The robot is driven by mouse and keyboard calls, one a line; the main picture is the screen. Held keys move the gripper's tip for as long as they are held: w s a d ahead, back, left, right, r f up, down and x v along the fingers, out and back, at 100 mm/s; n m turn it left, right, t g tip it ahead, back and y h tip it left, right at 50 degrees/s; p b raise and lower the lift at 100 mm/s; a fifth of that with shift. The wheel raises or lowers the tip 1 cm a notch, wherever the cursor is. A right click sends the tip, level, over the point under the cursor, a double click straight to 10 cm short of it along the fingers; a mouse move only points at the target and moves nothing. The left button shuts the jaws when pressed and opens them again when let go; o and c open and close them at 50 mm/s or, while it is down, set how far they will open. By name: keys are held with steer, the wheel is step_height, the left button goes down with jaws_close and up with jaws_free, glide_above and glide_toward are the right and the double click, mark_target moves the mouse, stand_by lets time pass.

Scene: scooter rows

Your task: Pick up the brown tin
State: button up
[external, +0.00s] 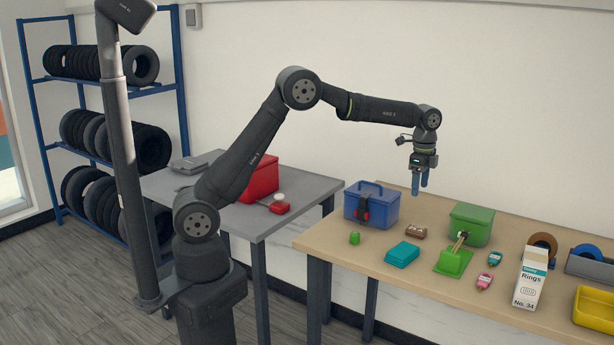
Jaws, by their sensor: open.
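The brown tin (416,231) is a small, low brown box with a pale marking on its top. It lies on the wooden table (330,243), between the blue toolbox and the green box. My gripper (421,186) hangs in the air above the table's back part, pointing down, with its blue fingers apart and nothing between them. It is well above the tin and apart from it.
A blue toolbox (371,205), green box (470,224), teal box (402,254), green tray (453,262) and small green item (354,238) surround the tin. A grey table (300,208) holds a red box (259,180).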

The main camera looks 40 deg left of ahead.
glide_above(413, 227)
steer(key=f, duration=0.9)
steer(key=shift+d+f, duration=0.2)
steer(key=shift+d, duration=0.1)
steer(key=shift+s+a+f, duration=0.1)
steer(key=shift+a+f, duration=0.05)
steer(key=shift+f, duration=1.25)
steer(key=shift+a+f, duration=0.1)
steer(key=shift+f, duration=1.25)
steer(key=c, duration=1.1)
